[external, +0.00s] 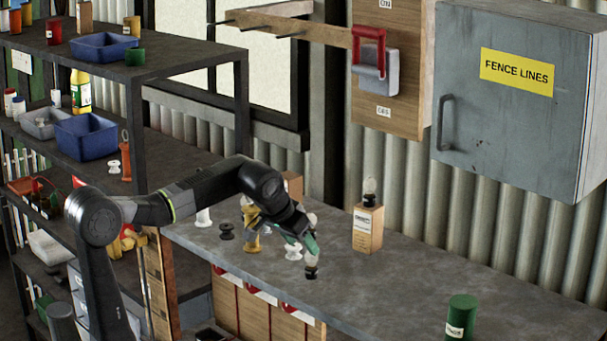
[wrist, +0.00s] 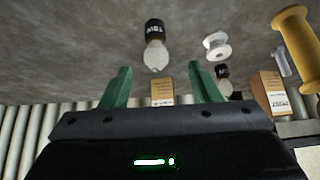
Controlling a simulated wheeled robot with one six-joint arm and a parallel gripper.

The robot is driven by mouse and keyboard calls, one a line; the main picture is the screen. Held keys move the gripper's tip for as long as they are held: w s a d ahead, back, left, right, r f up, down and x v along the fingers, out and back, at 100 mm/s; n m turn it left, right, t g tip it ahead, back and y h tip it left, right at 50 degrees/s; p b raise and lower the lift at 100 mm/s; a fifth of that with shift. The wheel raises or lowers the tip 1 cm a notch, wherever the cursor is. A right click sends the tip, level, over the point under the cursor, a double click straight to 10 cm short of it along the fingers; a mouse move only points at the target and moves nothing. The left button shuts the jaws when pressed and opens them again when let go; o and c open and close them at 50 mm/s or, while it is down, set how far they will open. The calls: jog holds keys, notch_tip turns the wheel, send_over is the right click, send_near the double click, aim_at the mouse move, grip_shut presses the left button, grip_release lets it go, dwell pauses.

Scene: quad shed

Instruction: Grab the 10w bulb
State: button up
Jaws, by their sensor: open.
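The 10w bulb (wrist: 155,47) has a black base with a white label, upside down in the wrist view, and a pale glass end. It appears on the bench just beyond the space between my fingertips, its glass end facing my gripper (wrist: 160,70). My gripper is open, with its two green fingers apart and nothing between them. In the external view my gripper (external: 308,245) is low over the bench, close above a bulb with a black base (external: 311,271). Its finger partly hides that bulb's glass.
A white spool (wrist: 216,46), a second dark-based bulb (wrist: 222,72) and a yellow spool (wrist: 298,45) stand nearby. A box with a bulb on top (external: 368,228) is to the right. A green can (external: 461,318) stands farther right, with clear bench between.

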aim_at(314, 260)
jog(key=p+x, duration=0.1)
jog(key=x, duration=0.7)
jog(key=shift+s+d+p, duration=0.15)
jog(key=shift+d+p, duration=0.1)
jog(key=shift+p, duration=0.15)
jog(key=c, duration=1.1)
